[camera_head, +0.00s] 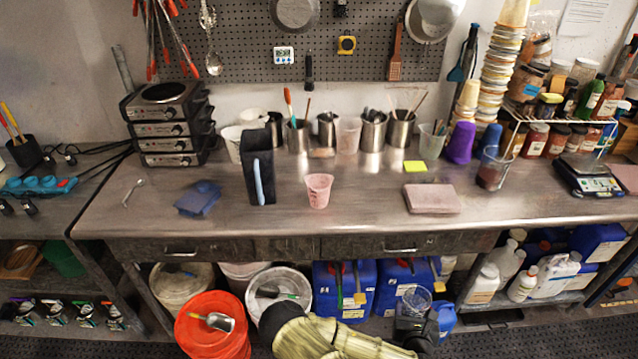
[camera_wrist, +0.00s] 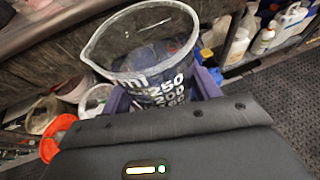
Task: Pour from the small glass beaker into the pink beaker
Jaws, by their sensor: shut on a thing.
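The pink beaker (camera_head: 319,190) stands upright on the metal table (camera_head: 300,222), a little left of the middle and near the front edge. My gripper (camera_head: 412,318) is shut on the small glass beaker (camera_head: 417,298), low at the front of the head view, in front of the table. The pink beaker does not show in the wrist view.
A black upright holder (camera_head: 258,175) stands left of the pink beaker. A pink cloth stack (camera_head: 432,198) lies to its right. Metal cups (camera_head: 374,130) line the back. An orange bucket (camera_head: 212,330) and blue canisters (camera_head: 345,290) are below.

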